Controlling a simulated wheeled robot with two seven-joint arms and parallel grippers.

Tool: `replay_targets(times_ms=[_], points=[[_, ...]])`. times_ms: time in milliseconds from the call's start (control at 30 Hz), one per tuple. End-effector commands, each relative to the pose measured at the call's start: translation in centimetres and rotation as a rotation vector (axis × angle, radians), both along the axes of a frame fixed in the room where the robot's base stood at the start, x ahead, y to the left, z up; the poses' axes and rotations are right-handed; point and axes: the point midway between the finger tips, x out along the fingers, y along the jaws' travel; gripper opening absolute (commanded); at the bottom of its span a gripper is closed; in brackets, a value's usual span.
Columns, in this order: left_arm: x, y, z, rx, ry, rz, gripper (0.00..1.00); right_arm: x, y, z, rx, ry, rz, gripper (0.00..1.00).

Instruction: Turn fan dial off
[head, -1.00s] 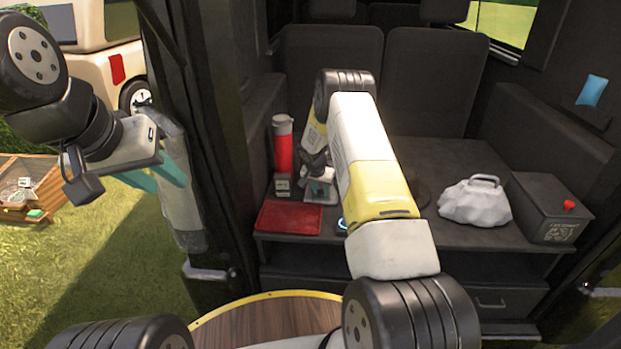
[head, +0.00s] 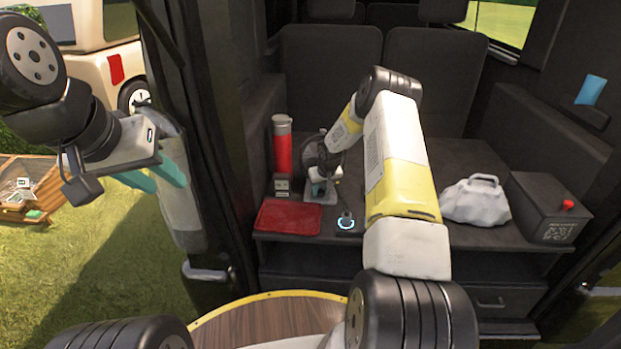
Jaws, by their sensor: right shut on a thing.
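A small fan with a dark round head (head: 311,153) stands on the dark shelf in the van, on a pale grey base (head: 312,197). My left gripper (head: 155,180) is open and empty outside the van, left of the door pillar.
A red tray (head: 289,217), a red flask (head: 282,150) and a small dark device with a glowing blue ring (head: 346,223) are near the fan. A white bag (head: 475,201) and a dark box with a red button (head: 546,208) stand to the right.

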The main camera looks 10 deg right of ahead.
Motion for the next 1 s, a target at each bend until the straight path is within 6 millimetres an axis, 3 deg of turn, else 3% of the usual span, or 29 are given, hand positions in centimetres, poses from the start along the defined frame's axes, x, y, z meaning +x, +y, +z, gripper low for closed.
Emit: replay_targets(times_ms=[533, 567, 633, 1000], points=[[0.0, 0.0, 0.0, 0.0, 0.0, 0.0, 0.36, -0.04, 0.05, -0.05, 0.0, 0.002, 0.029, 0.0], [0.0, 0.0, 0.0, 0.0, 0.0, 0.0, 0.36, -0.04, 0.05, -0.05, 0.0, 0.002, 0.029, 0.34], [0.0, 0.0, 0.0, 0.0, 0.0, 0.0, 0.36, -0.04, 0.04, -0.05, 0.0, 0.002, 0.029, 0.48], [0.0, 0.0, 0.0, 0.0, 0.0, 0.0, 0.36, -0.09, -0.02, 0.27, -0.001, 0.0, 0.028, 0.51]])
